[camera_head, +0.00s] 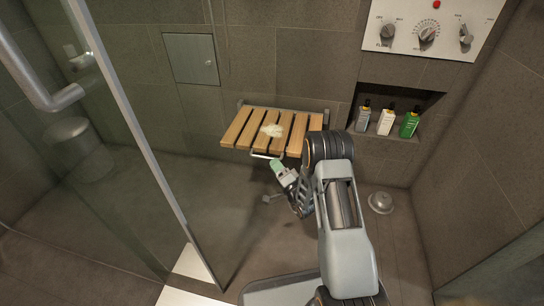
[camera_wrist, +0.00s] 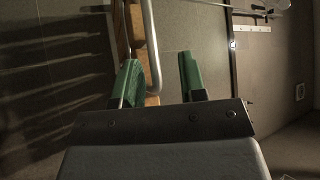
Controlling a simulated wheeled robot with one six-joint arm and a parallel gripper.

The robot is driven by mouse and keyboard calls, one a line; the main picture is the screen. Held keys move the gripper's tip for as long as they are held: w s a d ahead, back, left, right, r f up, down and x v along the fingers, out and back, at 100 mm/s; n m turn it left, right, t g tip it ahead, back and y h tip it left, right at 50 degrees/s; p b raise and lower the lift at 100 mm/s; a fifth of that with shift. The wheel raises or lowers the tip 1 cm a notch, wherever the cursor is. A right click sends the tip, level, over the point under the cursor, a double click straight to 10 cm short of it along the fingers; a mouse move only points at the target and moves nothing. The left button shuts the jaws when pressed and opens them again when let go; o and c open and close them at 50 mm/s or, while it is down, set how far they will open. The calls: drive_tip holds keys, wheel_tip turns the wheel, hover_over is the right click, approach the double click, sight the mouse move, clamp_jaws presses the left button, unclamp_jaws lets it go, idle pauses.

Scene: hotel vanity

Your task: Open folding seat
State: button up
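The folding seat (camera_head: 243,128) has several wooden slats on a metal frame and is fixed to the back shower wall. It stands out from the wall, folded down and looking roughly level. A pale, irregular object or patch (camera_head: 271,130) shows on its middle slats. My gripper (camera_head: 278,168) is at the seat's front edge, beside a thin metal bar (camera_head: 262,156). In the wrist view my gripper's green fingers (camera_wrist: 160,75) are apart. A metal tube (camera_wrist: 151,45) and a wood edge (camera_wrist: 135,28) show between them, nearer the left finger; contact is unclear.
A glass panel with a metal-edged frame (camera_head: 140,130) stands on the left. A niche on the right holds a grey bottle (camera_head: 363,118), a white bottle (camera_head: 386,122) and a green bottle (camera_head: 410,124). A round metal object (camera_head: 381,202) lies on the floor. Floor left of my arm is clear.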

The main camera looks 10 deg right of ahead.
drive_tip(key=b+v, duration=0.1)
drive_tip(key=v, duration=0.8)
drive_tip(key=shift+s+d+b, duration=0.2)
drive_tip(key=shift+s+b, duration=0.05)
drive_tip(key=shift+b, duration=0.05)
